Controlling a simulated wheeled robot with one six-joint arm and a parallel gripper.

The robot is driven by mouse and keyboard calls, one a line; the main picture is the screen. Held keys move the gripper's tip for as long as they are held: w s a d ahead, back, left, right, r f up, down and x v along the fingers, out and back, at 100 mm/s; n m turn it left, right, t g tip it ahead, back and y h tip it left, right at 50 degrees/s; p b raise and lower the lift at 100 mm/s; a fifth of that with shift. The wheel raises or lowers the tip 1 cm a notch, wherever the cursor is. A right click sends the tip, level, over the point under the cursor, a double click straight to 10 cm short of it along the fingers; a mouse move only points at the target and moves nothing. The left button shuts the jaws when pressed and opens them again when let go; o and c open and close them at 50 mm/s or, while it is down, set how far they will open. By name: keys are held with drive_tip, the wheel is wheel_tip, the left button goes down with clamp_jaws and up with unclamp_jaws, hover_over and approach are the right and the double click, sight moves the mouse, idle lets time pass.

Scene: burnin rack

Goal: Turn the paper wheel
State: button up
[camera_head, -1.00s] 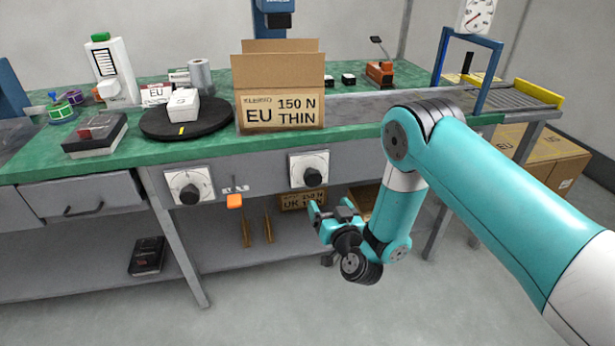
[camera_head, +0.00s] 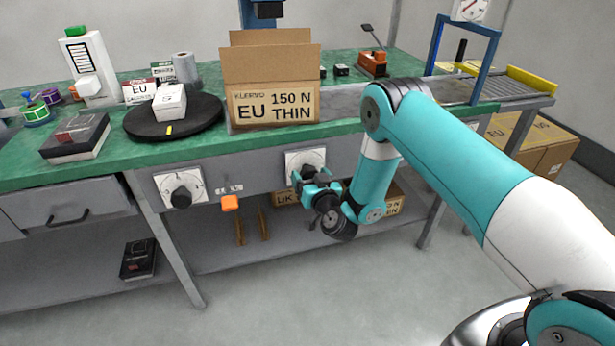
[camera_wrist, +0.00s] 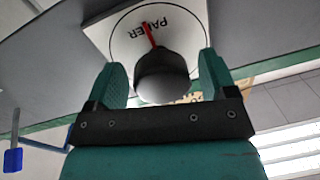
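The paper wheel is a black knob with a red pointer on a white round dial lettered "PAPER"; the dial plate (camera_head: 292,158) is on the bench's front panel, partly hidden by my gripper. In the wrist view the black knob (camera_wrist: 162,76) sits between my gripper's two teal fingers, and the dial face (camera_wrist: 182,22) is behind it. My gripper (camera_head: 311,178) is open in front of the dial. It also shows in the wrist view (camera_wrist: 165,85), with a gap between the right finger and the knob. I cannot tell whether the left finger touches the knob.
A second dial with a black knob (camera_head: 181,190) is to the left on the same panel. An orange part (camera_head: 230,203) hangs between the two dials. An open carton marked EU 150 N THIN (camera_head: 275,104) stands on the bench above. Cartons (camera_head: 395,200) lie on the shelf below.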

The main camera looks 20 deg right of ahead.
drive_tip(key=c, duration=0.8)
drive_tip(key=shift+f, duration=0.1)
drive_tip(key=m+b, duration=0.2)
drive_tip(key=m, duration=0.1)
drive_tip(key=shift+f, duration=0.1)
drive_tip(key=m+b, duration=0.2)
drive_tip(key=m, duration=0.3)
drive_tip(key=shift+t, duration=0.3)
drive_tip(key=m+b, duration=0.1)
drive_tip(key=m, duration=0.3)
drive_tip(key=shift+a+m+h+b, duration=0.1)
drive_tip(key=shift+m+h+b, duration=0.2)
drive_tip(key=shift+r+m+b, duration=0.2)
drive_tip(key=shift+m+b, duration=0.1)
drive_tip(key=shift+m, duration=1.5)
drive_tip(key=shift+h, duration=0.3)
